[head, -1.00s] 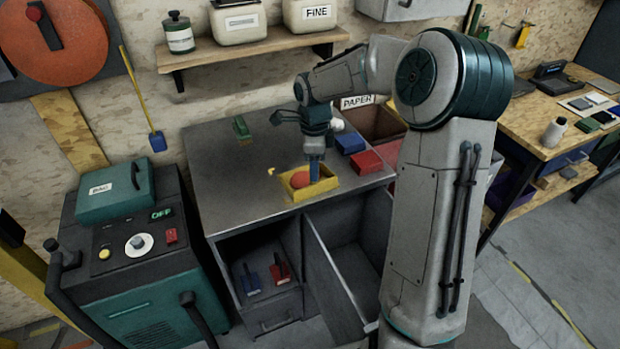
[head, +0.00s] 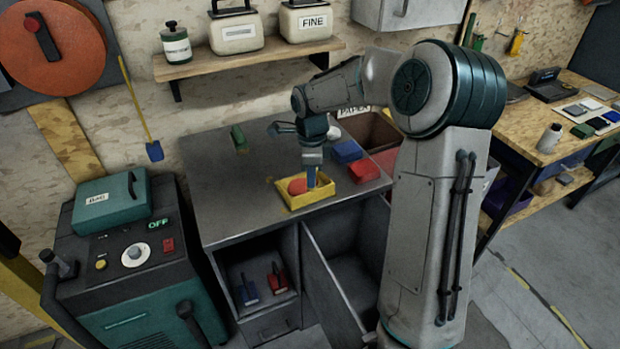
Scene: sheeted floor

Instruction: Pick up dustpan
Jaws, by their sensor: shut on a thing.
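My gripper (head: 312,156) points down over the grey bench top. It is shut on a narrow blue upright piece (head: 311,178), whose lower end is inside or in front of a yellow open tray (head: 293,205). I cannot tell whether this blue piece is part of the dustpan. A red rounded thing (head: 297,187) lies in the tray, left of the blue piece. The tray rests on the bench near its front edge. A blue flat-headed tool (head: 154,151) with a long yellow handle hangs on the wall at left. No thing is clearly recognisable as a dustpan.
A green block (head: 238,137) stands at the back of the bench. A blue box (head: 347,151) and a red box (head: 363,170) sit right of the tray. Blue (head: 249,290) and red (head: 277,278) handled tools lie in the cubby below. A teal machine (head: 140,270) stands at left.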

